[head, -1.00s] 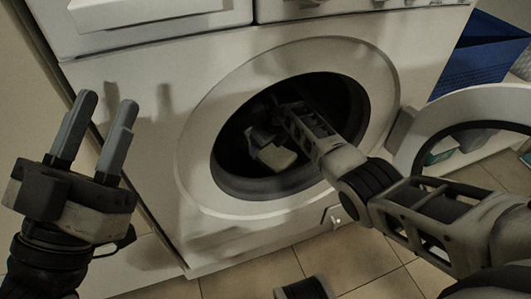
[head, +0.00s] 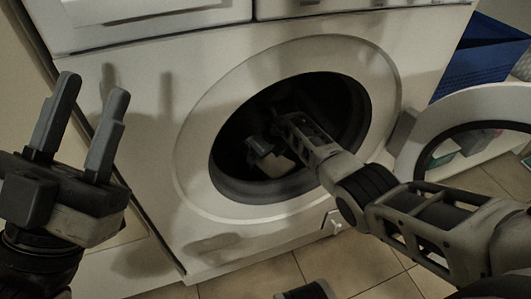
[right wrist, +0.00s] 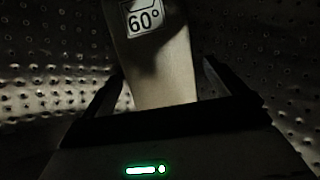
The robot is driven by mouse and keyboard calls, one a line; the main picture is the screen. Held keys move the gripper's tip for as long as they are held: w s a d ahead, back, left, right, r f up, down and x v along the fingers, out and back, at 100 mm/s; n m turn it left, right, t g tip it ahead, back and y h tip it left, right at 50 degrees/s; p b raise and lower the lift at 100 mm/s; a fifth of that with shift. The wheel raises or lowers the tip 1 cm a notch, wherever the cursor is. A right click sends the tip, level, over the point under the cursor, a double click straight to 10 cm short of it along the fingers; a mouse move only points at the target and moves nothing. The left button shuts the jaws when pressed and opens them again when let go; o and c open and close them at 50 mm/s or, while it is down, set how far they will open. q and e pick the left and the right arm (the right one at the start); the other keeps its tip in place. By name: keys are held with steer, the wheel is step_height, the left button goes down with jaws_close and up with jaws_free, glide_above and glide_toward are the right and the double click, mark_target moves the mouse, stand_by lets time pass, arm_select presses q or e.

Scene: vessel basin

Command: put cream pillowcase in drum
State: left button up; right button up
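The cream pillowcase (right wrist: 162,75), with a "60°" care mark, is inside the dark perforated drum (right wrist: 40,75). In the head view a pale part of it (head: 277,166) shows at the right gripper, deep in the washer's round opening. My right gripper (right wrist: 165,85) is inside the drum. Its two dark fingers stand apart on either side of the pillowcase, with a gap visible at the right finger. How the cloth's lower end lies is hidden. My left gripper (head: 90,110) is open and empty, in front of the washer at the left.
The white washer front (head: 150,215) surrounds the opening, and my right forearm passes through it close to the right rim. The open round door (head: 425,125) stands at the right. A blue crate (head: 480,55) is behind it. Tiled floor (head: 365,262) lies below.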

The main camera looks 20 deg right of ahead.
mark_target(271, 158)
steer(key=shift+r, duration=0.55)
steer(key=p+v, duration=0.2)
steer(key=shift+s+d+r+p, duration=0.1)
steer(key=shift+d+r+p, duration=0.05)
steer(key=shift+r+p, duration=0.25)
steer(key=p+v, duration=0.2)
steer(key=v, duration=0.2)
steer(key=shift+s+r, duration=0.1)
steer(key=shift+s, duration=0.05)
arm_select(q)
step_height(271, 158, down, 9)
steer(key=n+g+y, duration=0.2)
steer(key=n+y, duration=0.5)
steer(key=n, duration=0.2)
steer(key=shift+w+d+n+g, duration=0.15)
steer(key=shift+w+n+g, duration=0.25)
